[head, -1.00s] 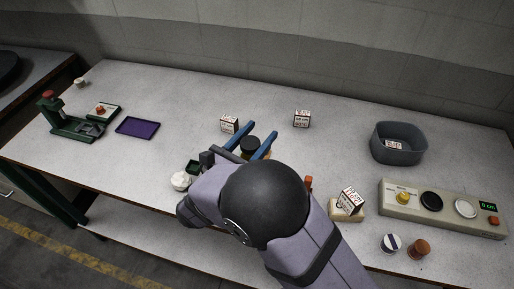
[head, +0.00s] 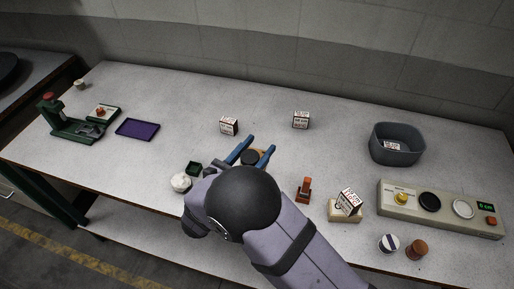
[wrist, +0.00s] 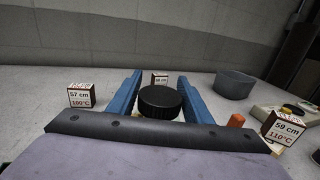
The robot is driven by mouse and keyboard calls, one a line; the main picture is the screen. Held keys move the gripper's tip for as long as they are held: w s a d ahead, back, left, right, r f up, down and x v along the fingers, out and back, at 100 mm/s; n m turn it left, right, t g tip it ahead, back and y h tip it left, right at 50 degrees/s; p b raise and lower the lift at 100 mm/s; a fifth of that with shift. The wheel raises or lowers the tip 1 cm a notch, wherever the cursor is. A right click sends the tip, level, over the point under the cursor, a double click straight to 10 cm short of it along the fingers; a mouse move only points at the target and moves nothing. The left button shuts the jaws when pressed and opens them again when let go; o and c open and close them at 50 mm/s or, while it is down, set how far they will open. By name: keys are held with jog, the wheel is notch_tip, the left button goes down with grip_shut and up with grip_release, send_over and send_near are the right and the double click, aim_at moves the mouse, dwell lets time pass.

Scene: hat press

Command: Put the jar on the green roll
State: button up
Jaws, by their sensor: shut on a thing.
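The jar (head: 250,157) shows as a round black lid between the blue fingers of my gripper (head: 261,143). In the wrist view the ribbed black lid (wrist: 160,100) sits between the fingers (wrist: 160,88), with a narrow pale strip under it. My gripper is shut on the jar. The jar's lower part is mostly hidden, so I cannot tell whether it touches anything below. I cannot make out a green roll for sure. A small dark green object (head: 193,168) lies left of my gripper, by a white lump (head: 181,182).
Label blocks (head: 229,125) (head: 301,120) stand beyond my gripper. An orange-brown object (head: 304,190) and a propped label block (head: 348,202) are to the right, before a control panel (head: 441,208). A grey bin (head: 397,158) stands at right. The table's middle left is clear.

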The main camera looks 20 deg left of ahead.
jog(key=shift+f, duration=0.15)
jog(key=o, duration=1.3)
jog(key=b+v, duration=0.1)
jog(key=v, duration=0.3)
jog(key=b+v, duration=0.1)
jog(key=v, duration=0.3)
jog(key=b+v, duration=0.1)
jog(key=v, duration=0.3)
jog(key=shift+r, duration=0.25)
